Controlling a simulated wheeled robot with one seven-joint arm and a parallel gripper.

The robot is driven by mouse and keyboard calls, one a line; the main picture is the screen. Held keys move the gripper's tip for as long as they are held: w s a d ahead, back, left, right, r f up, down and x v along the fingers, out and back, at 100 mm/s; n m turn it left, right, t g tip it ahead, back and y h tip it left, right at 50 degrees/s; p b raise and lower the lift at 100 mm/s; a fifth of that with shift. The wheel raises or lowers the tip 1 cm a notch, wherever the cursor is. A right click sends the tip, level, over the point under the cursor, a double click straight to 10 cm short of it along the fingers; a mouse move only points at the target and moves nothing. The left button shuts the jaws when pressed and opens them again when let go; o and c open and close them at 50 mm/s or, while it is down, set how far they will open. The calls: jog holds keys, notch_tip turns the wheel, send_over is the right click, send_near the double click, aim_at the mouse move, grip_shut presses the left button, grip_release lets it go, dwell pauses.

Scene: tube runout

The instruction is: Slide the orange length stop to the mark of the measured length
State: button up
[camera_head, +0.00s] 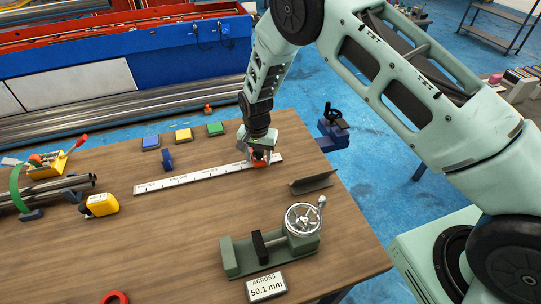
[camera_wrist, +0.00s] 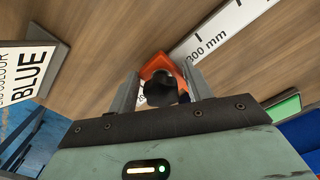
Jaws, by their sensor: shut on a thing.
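The orange length stop (camera_head: 259,162) sits on the white ruler strip (camera_head: 190,177) near the strip's right end. In the wrist view the orange stop (camera_wrist: 163,65) lies beyond a black knob (camera_wrist: 160,91) between my fingers. My gripper (camera_head: 258,152) is over the stop, shut on its knob; in the wrist view my gripper (camera_wrist: 160,88) has a finger on each side of the knob. The mark under the stop is hidden.
A green measuring vice (camera_head: 230,258) with a handwheel stands in front, beside a sign (camera_head: 266,287) reading "ACROSS 50.1 mm". A yellow tape measure (camera_head: 101,204) lies left of the ruler. Blue, yellow and green blocks (camera_head: 183,135) line the back edge. A dark angle piece (camera_head: 312,183) lies right.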

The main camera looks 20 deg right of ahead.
aim_at(213, 175)
jog(key=a+b, duration=0.4)
jog(key=a, duration=1.1)
jog(key=shift+w, duration=0.1)
jog(key=o, duration=1.3)
notch_tip(213, 175, up, 18)
jog(key=b, duration=0.3)
jog(key=shift+f, duration=0.25)
